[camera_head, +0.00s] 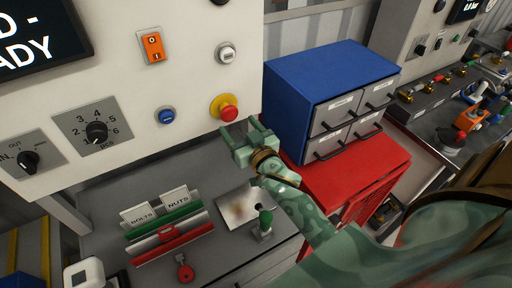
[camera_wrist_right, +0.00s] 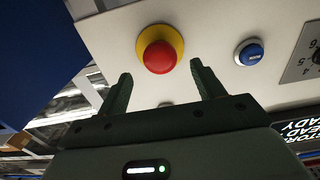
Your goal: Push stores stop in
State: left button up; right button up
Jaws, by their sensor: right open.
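A red mushroom-shaped stop button (camera_head: 229,113) on a yellow collar sits at the lower right of the white panel (camera_head: 190,75). In the right wrist view the red button (camera_wrist_right: 159,57) lies at the upper middle, between and beyond my fingertips. Its head stands out from the collar. My right gripper (camera_head: 241,130) is open and empty, just below and right of the button in the head view. In the wrist view the fingers of the right gripper (camera_wrist_right: 160,73) show a gap from the button; I cannot tell how deep. My left gripper is not in view.
A blue button (camera_head: 166,116), an orange switch (camera_head: 152,47), a silver-rimmed button (camera_head: 226,53) and a rotary selector (camera_head: 96,131) share the panel. A blue drawer cabinet (camera_head: 310,75) on a red cabinet stands close right of the gripper. Below are bolts and nuts cards and a green-knobbed lever (camera_head: 265,219).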

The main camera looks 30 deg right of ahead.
jog(key=s+b, duration=0.1)
jog(key=s, duration=0.9)
jog(key=shift+s+a, duration=0.25)
jog(key=shift+a, duration=0.05)
